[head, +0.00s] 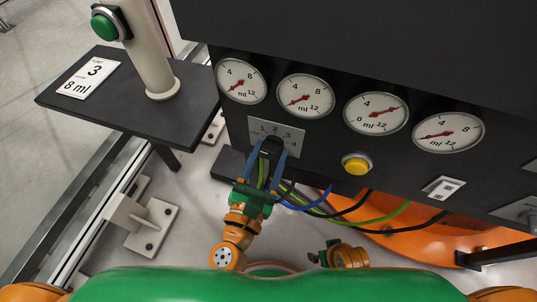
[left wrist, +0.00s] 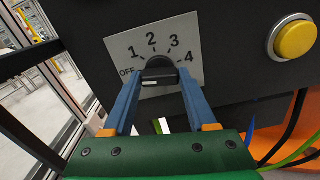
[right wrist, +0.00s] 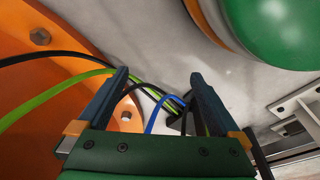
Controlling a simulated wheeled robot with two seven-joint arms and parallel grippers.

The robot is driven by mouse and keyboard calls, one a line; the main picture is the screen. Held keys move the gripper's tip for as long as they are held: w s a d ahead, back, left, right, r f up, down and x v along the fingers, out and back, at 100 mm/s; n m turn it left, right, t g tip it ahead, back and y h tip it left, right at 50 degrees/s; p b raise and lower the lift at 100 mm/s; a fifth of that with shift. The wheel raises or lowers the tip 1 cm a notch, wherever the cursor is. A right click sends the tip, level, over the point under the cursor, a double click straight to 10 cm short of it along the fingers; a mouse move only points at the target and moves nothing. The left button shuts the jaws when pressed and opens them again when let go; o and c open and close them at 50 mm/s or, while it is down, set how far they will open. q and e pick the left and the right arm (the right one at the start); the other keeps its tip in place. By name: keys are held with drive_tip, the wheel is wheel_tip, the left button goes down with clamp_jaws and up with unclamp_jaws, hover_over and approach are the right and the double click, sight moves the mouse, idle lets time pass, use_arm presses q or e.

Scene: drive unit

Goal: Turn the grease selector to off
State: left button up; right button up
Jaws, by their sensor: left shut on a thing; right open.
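The grease selector is a black knob (left wrist: 159,69) on a pale plate (left wrist: 123,46) marked OFF, 1, 2, 3 and 4. OFF is at the lower left of the dial and 4 at the right. My left gripper (left wrist: 158,76) has its two blue fingers closed on either side of the knob. I cannot tell which mark the knob points to. In the head view the left gripper (head: 270,150) reaches up to the plate (head: 293,134) on the dark panel. My right gripper (right wrist: 158,82) is open and empty, low near the cables.
Several round gauges (head: 305,95) line the panel above the selector. A yellow button (head: 357,163) is to its right. Blue, green and black cables (head: 318,206) hang below. A dark shelf (head: 185,112) with a post and green button (head: 104,27) stands at left.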

drive_tip(key=shift+w, duration=0.15)
use_arm(q)
drive_tip(key=o, duration=1.4)
drive_tip(key=shift+c, duration=0.2)
use_arm(e)
drive_tip(key=shift+w, duration=0.1)
use_arm(q)
drive_tip(key=shift+s+a+f, duration=0.1)
drive_tip(key=shift+s, duration=0.1)
drive_tip(key=b+v, duration=0.3)
drive_tip(key=v, duration=0.3)
drive_tip(key=shift+s, duration=0.35)
use_arm(e)
wheel_tip(320, 180, up, 6)
drive_tip(key=w, duration=0.1)
drive_tip(key=shift+w+a+r+t, duration=0.2)
drive_tip(key=shift+w+t, duration=0.05)
drive_tip(key=shift+t, duration=0.05)
